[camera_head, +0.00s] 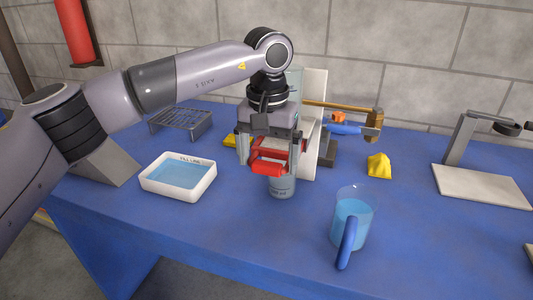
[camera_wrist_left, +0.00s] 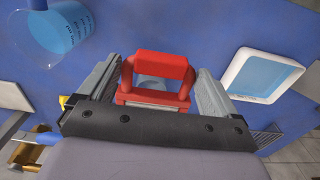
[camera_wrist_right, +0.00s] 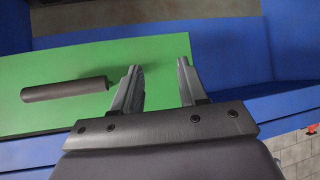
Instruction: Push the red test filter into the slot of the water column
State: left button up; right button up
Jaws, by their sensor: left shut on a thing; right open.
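The red test filter (camera_head: 268,168) has a loop handle and sits between the fingers of my left gripper (camera_head: 270,156), which is shut on it. The left wrist view shows the filter (camera_wrist_left: 160,66) handle between the two grey fingers (camera_wrist_left: 158,85). The water column (camera_head: 282,188) stands upright behind it, with a white back panel (camera_head: 314,95); my gripper hides most of the column and its slot. I cannot tell whether the filter touches the slot. My right gripper (camera_wrist_right: 158,82) is open and empty in the right wrist view, above a green surface.
A white tray of water (camera_head: 203,190) lies left of the column and a jug of blue water (camera_head: 350,222) stands front right. A mallet (camera_head: 373,125), a yellow piece (camera_head: 379,166) and a stand (camera_head: 480,188) are farther right. A dark cylinder (camera_wrist_right: 65,89) lies on the green surface (camera_wrist_right: 50,118).

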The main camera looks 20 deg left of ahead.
pick_arm(q)
jog(key=shift+w+r+p, duration=0.1)
jog(key=shift+w+p, duration=0.4)
jog(key=shift+w, duration=0.25)
jog(key=shift+w+p, duration=0.9)
jog(key=shift+p, duration=0.05)
jog(key=o, duration=0.8)
notch_tip(320, 180, up, 7)
jog(key=shift+b, duration=0.35)
